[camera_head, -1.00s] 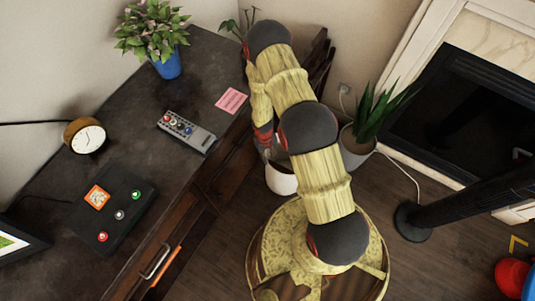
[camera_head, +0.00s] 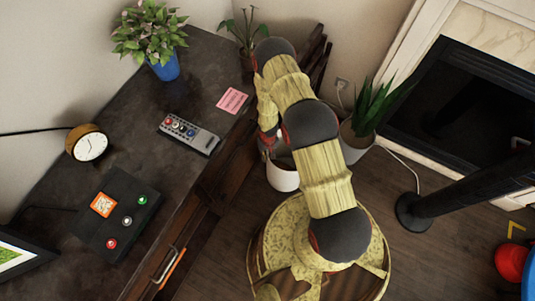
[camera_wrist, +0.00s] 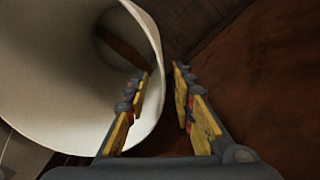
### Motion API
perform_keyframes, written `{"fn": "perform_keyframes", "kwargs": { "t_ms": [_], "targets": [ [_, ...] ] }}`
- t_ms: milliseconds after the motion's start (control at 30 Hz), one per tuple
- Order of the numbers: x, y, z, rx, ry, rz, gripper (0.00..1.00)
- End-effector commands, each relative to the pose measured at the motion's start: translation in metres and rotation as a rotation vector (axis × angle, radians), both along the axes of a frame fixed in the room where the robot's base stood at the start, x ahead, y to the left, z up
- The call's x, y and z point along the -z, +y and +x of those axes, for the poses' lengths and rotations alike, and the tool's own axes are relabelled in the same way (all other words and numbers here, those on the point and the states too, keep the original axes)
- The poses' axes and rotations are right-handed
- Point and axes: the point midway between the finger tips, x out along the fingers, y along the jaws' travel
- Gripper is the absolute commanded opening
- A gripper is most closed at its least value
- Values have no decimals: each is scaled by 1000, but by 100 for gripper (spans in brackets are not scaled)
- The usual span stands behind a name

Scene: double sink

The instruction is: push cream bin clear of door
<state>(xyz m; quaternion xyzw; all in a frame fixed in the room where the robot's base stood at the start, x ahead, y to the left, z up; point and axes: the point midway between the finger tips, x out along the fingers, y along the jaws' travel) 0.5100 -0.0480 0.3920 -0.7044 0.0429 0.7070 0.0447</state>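The cream bin (camera_head: 282,178) stands on the wood floor beside the dark cabinet front (camera_head: 228,172), a small gap from it in the head view. My gripper (camera_head: 267,150) is low at the bin's back-left rim, partly hidden by my arm. In the wrist view the bin (camera_wrist: 60,75) fills the left side with its open mouth showing. My gripper (camera_wrist: 160,95) is open there, its left finger overlapping the bin's rim and its right finger outside the bin; contact is unclear. Which cabinet panel is the door is unclear.
A potted plant (camera_head: 369,108) stands just behind the bin to the right. A black round-based post (camera_head: 414,212) is farther right. The desk (camera_head: 185,85) overhangs the left, with a metal handle (camera_head: 163,266) below its edge. Floor is open between my base and the post.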

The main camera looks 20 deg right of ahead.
Motion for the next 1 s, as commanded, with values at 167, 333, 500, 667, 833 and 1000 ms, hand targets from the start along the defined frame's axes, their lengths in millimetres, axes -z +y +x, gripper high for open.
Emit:
{"fn": "perform_keyframes", "kwargs": {
  "t_ms": [167, 333, 500, 667, 833, 1000],
  "targets": [
    [32, 0, 0, -1, 0, 0, 25],
    [51, 0, -1, -2, 1, -1, 25],
    [59, 0, 0, -1, -1, -1, 25],
    [60, 0, 0, 0, -1, -1, 25],
    [59, 0, 0, -1, -1, -1, 23],
    [59, 0, 0, -1, 0, -1, 14]
  ]
}}
